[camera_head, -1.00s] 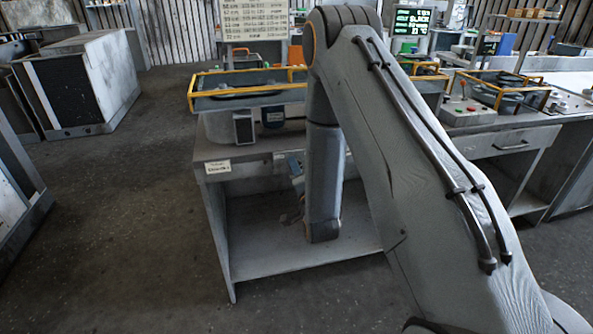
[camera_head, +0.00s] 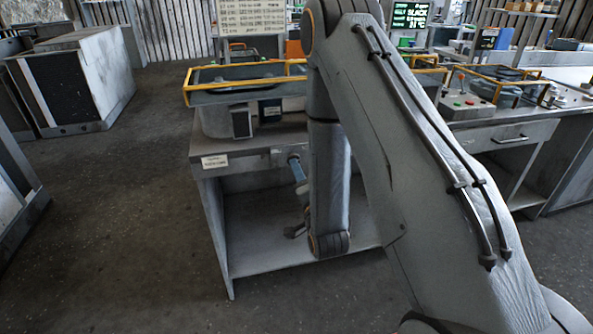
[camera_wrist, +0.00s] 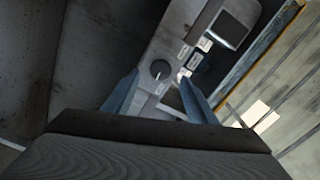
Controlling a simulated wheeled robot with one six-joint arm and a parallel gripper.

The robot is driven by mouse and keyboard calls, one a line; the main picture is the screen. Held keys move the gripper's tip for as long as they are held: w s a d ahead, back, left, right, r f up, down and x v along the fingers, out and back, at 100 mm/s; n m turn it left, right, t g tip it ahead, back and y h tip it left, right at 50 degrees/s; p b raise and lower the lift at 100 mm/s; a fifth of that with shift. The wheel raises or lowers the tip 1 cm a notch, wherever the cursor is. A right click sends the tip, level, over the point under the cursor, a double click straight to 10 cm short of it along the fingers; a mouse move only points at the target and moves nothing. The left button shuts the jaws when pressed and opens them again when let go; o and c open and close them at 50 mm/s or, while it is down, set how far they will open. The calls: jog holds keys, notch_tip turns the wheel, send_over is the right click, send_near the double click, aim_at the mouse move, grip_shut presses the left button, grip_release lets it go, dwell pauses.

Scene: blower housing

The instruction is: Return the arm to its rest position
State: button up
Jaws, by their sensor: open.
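My arm reaches from the lower right across the head view, and its far link hangs down in front of the grey workbench (camera_head: 215,190). My gripper is mostly hidden behind that link there; a bluish part shows just left of it. In the wrist view my gripper (camera_wrist: 160,92) shows two blue-grey fingers spread apart with nothing held between them. Beyond the fingers is a grey machine front with a round dark knob (camera_wrist: 160,69), small white labels and a dark window (camera_wrist: 231,29). I cannot tell the exact gap to it.
The grey machine (camera_head: 240,120) with a yellow rail (camera_head: 235,67) stands on the workbench, above an open shelf (camera_head: 265,255). Benches with control boxes (camera_head: 465,107) stand at right. A large grey cabinet (camera_head: 75,85) stands at left. Floor (camera_head: 120,220) left of the workbench is clear.

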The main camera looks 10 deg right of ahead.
jog(key=shift+s, duration=0.75)
jog(key=s+r+n+g, duration=0.3)
jog(key=s+n+g, duration=0.4)
jog(key=s, duration=0.6)
jog(key=s+r+n+g, duration=0.3)
jog(key=s+n+g, duration=0.3)
jog(key=s+g, duration=0.4)
jog(key=s, duration=0.4)
jog(key=shift+r+n+g, duration=0.3)
jog(key=shift+n+g, duration=0.1)
